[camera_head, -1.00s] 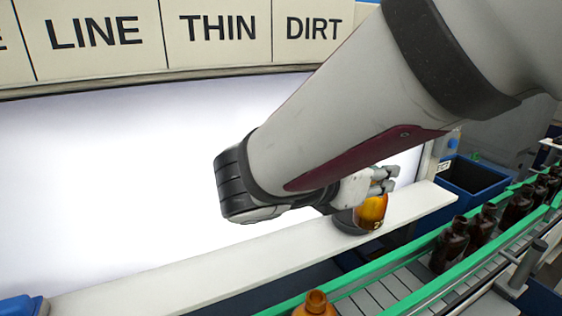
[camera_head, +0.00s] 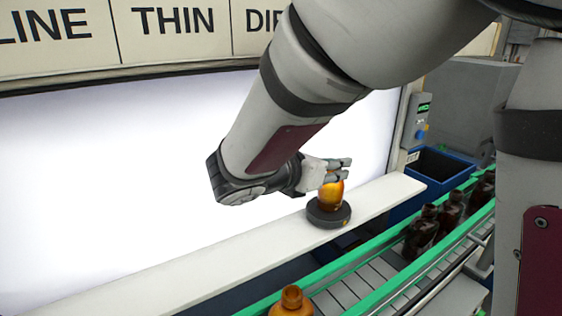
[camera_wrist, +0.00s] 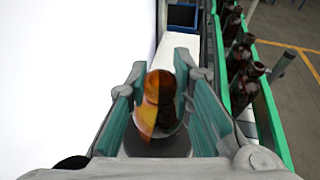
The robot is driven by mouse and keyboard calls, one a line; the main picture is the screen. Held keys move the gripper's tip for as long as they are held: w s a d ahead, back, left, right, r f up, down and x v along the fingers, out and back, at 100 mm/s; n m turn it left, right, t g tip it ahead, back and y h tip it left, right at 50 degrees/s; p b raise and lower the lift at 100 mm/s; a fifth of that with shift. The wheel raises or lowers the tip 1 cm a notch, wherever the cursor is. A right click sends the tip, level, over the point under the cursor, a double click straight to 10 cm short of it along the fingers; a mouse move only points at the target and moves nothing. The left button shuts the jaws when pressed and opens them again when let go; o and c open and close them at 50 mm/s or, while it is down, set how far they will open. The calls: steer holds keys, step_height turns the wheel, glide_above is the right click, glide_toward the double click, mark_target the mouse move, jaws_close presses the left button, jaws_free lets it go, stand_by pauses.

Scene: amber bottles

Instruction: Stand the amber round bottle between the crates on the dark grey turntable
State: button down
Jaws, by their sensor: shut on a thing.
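The amber round bottle (camera_head: 331,194) is upright over the dark grey turntable (camera_head: 329,215), which sits on the white ledge. My gripper (camera_head: 336,169) is shut on the upper part of the bottle. In the wrist view the bottle (camera_wrist: 158,100) is between the two green-padded fingers, with the turntable (camera_wrist: 150,148) below it. I cannot tell whether the bottle's base touches the turntable. The bottle's neck is partly hidden by the fingers in the head view.
A white ledge (camera_head: 215,257) runs along a bright lit panel (camera_head: 110,170). A green-railed conveyor (camera_head: 356,284) holds several dark brown bottles (camera_head: 421,232) and one amber bottle (camera_head: 292,302). A blue crate (camera_head: 433,172) stands beyond the ledge's right end.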

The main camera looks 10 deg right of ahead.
steer(key=c, duration=1.4)
jaws_free()
steer(key=shift+f, duration=0.1)
